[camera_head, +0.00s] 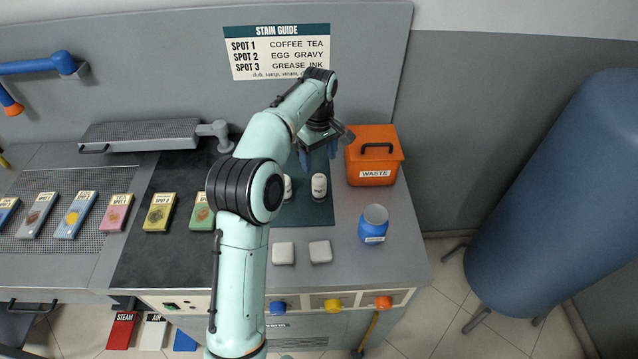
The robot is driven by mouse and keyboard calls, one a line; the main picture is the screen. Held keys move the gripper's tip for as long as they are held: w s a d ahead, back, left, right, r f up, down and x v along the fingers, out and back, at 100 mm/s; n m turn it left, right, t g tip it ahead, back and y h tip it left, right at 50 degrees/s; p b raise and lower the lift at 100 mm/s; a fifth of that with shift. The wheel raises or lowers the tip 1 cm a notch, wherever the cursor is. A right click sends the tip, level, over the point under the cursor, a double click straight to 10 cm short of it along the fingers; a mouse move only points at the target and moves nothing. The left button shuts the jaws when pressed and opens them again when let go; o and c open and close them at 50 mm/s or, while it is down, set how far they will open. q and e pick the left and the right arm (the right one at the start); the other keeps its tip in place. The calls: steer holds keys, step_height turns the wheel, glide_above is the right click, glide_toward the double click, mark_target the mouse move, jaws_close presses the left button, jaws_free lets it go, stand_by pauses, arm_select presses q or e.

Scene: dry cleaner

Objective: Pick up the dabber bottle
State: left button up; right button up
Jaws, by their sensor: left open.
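Two small white bottles stand on a dark green mat (308,215) on the right part of the counter. The right-hand bottle (319,187) shows in full, with dark print on its label. The left-hand bottle (288,187) is partly hidden by my arm. I cannot read which one is the dabber bottle. My left gripper (319,155) is open above the far part of the mat, beyond the bottles, with its blue-tipped fingers apart and nothing seen between them. My right gripper is not in view.
An orange waste bin (373,163) stands right of the mat. A blue container (374,223) is nearer. Two white pads (320,252) lie at the front. Several colored packets (160,212) line the left. A stain guide (278,52) hangs on the back panel.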

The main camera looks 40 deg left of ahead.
mark_target(319, 178)
arm_select(q)
steer(key=f, duration=0.4)
steer(key=f+b, duration=0.1)
steer(key=f, duration=0.1)
steer(key=shift+s+d+f, duration=0.1)
steer(key=shift+s+f, duration=0.15)
steer(key=shift+s, duration=0.15)
steer(key=shift+w+f, duration=0.2)
steer(key=shift+f, duration=0.25)
steer(key=f, duration=0.5)
steer(key=shift+w, duration=0.2)
steer(key=shift+r, duration=0.1)
steer(key=c, duration=1)
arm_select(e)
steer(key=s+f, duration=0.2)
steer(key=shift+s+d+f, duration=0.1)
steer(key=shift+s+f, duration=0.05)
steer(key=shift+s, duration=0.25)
